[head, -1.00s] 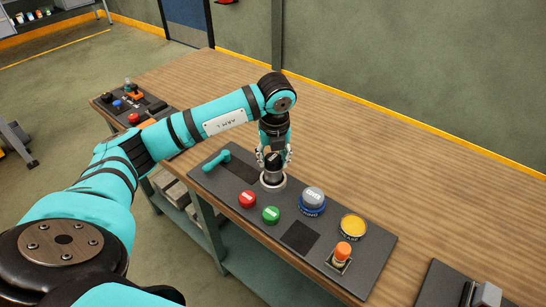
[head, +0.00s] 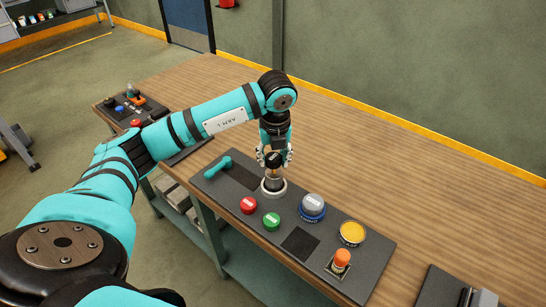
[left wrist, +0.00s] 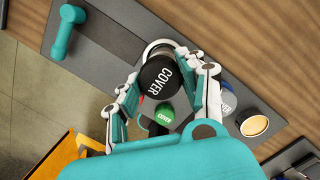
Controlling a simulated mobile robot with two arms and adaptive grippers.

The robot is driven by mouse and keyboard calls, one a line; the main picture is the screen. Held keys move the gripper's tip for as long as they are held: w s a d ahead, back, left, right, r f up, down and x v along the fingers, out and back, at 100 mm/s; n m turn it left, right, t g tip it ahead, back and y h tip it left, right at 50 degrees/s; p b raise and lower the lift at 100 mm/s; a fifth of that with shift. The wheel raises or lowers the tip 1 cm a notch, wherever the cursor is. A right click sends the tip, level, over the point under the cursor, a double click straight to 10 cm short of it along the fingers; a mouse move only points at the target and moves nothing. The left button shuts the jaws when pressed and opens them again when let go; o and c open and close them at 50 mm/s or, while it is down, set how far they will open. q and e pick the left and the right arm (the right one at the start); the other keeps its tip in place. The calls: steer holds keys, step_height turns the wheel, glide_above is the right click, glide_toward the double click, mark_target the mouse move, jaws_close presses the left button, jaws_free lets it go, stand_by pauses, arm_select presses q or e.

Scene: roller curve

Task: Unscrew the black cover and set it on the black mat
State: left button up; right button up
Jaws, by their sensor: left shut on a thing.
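The black cover (head: 273,160), a round cap lettered COVER in the left wrist view (left wrist: 164,78), is held between the fingers of my left gripper (head: 274,162). The gripper is shut on it and points down. The cover is above the round pale-rimmed base (head: 273,190), with part of a post showing below it. Two dark flat patches lie on the grey panel: a square (head: 300,243) near the front and a rectangle (head: 240,177) by the teal handle. I cannot tell for sure which is the black mat. My right gripper is not in view.
The panel (head: 325,222) also carries a teal handle (head: 217,168), a red button (head: 248,205), a green button (head: 271,220), a grey-and-blue button (head: 312,207), a yellow button (head: 352,233) and an orange knob (head: 341,259). The wooden table (head: 400,180) is clear behind the panel.

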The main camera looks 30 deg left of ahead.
mark_target(273, 156)
arm_select(q)
steer(key=shift+r, duration=0.2)
steer(key=shift+r+p, duration=0.95)
steer(key=shift+r, duration=0.55)
